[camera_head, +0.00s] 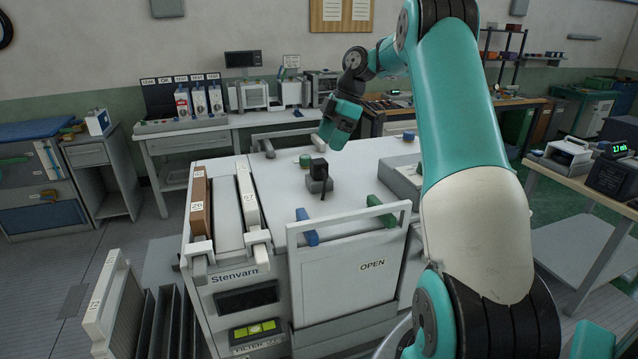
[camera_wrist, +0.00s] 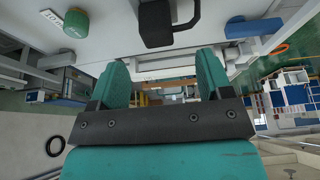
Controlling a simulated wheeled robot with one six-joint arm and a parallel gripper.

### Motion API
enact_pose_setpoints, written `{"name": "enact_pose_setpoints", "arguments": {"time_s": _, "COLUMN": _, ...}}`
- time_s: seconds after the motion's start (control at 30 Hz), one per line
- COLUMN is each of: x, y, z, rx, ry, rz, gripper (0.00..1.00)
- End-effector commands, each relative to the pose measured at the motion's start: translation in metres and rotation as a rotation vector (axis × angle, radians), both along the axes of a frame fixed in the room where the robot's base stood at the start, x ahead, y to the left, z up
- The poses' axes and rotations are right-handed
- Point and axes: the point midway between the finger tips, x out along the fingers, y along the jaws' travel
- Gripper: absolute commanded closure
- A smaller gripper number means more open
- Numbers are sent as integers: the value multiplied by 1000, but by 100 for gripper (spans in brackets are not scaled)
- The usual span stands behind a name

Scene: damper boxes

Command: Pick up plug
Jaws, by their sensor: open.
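A second green handle (camera_head: 382,210) is at the front right. A brown filter box (camera_head: 200,203) and a white one (camera_head: 247,197) sit in slots at left. A raised grey box (camera_head: 405,175) is at right.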

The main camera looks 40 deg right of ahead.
Motion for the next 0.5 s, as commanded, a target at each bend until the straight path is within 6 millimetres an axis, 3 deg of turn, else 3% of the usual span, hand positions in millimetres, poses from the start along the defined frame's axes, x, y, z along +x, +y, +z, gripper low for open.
{"name": "enact_pose_setpoints", "arguments": {"time_s": 0.5, "x": 14, "y": 21, "z": -51, "rx": 2, "ry": 4, "rz": 1, "gripper": 28}}
